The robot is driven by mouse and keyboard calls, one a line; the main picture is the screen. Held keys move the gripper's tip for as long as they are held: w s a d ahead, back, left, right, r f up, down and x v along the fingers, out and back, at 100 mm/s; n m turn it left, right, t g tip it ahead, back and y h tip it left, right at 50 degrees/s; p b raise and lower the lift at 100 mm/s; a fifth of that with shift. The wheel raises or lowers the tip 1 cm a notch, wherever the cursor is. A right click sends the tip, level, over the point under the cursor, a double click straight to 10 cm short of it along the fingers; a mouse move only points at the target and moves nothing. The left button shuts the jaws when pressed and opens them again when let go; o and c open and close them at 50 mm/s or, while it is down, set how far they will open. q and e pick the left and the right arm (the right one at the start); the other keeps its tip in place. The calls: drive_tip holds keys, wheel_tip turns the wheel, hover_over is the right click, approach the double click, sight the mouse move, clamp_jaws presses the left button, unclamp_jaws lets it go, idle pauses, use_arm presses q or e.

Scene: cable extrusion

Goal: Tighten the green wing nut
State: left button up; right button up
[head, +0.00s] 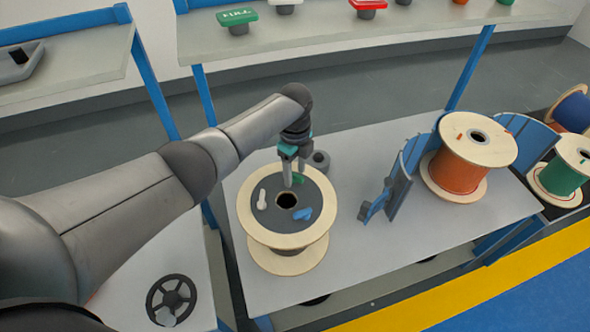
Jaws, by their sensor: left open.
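The green wing nut (298,178) is on the far side of the dark disc (275,222) on top of a wooden cable spool (285,263). A white wing nut (262,199) and a blue wing nut (301,215) are on the same disc, around its dark central hole. My left gripper (292,177) points down at the green wing nut with its fingers open. The fingers partly cover the nut, and I cannot tell whether they touch it. My right gripper is not in view.
The spool stands on a light grey table (350,258). A spool of orange cable (457,168) stands at the right, beside a blue curved holder (405,165). A small grey ring (319,160) lies behind the near spool. A black handwheel (171,299) is at lower left. A shelf (330,32) runs behind.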

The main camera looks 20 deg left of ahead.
use_arm(q)
drive_tip(key=shift+r, duration=0.1)
wheel_tip(320, 180, up, 15)
drive_tip(key=p, duration=0.3)
drive_tip(key=shift+w, duration=0.1)
idle(0.3)
